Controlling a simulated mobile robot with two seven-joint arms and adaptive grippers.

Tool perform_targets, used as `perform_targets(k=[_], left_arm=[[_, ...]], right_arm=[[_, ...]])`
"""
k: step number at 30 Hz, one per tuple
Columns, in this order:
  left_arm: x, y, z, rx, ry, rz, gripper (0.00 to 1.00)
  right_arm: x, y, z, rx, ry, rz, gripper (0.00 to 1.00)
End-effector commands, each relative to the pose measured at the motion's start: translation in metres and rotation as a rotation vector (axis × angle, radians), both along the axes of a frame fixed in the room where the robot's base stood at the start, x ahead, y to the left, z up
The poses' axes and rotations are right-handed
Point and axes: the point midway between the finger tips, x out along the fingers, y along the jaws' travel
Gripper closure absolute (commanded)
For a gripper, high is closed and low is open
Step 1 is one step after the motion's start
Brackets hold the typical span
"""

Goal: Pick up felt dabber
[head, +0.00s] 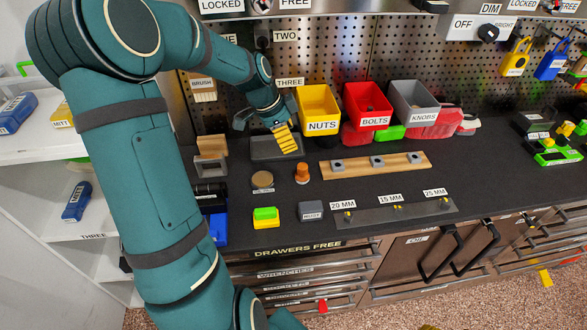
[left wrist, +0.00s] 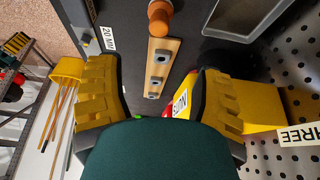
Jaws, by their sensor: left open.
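A small orange upright piece (head: 302,173), which looks like the felt dabber, stands on the dark worktop. It also shows at the top of the left wrist view (left wrist: 160,18), beyond my fingertips; no label on it is readable. My left gripper (head: 286,138) is open and empty, with yellow ribbed fingers. In the head view it is above the worktop, behind the orange piece and apart from it. In the left wrist view the left gripper (left wrist: 157,75) has its fingers wide apart. My right gripper is in neither view.
A wooden rail with metal sockets (head: 376,164) lies right of the orange piece. A round tin (head: 262,180) stands left of it. Yellow (head: 318,103), red (head: 368,105) and grey bins stand behind. A green-and-yellow block (head: 266,217) and grey block (head: 310,211) are in front.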

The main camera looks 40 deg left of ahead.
Motion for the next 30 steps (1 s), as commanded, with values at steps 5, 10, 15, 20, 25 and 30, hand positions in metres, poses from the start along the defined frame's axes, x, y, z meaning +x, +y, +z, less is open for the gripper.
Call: perform_targets(k=[5, 10, 15, 20, 25, 30], left_arm=[[0.005, -0.005, -0.017, -0.003, 0.003, -0.003, 0.33], [0.015, -0.013, -0.048, -0.003, 0.003, -0.003, 0.33], [0.022, -0.019, -0.072, -0.002, 0.001, -0.002, 0.33], [0.025, -0.021, -0.08, -0.001, 0.001, 0.0, 0.33], [0.027, -0.025, -0.098, -0.003, 0.002, -0.002, 0.33], [0.032, -0.03, -0.121, -0.004, 0.002, -0.002, 0.33]], right_arm=[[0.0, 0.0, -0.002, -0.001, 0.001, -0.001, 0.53], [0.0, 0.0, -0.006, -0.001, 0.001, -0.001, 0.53], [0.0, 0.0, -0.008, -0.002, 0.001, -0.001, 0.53], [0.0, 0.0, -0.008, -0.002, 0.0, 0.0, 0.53], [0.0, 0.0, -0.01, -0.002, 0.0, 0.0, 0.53], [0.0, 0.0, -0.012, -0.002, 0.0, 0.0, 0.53]])
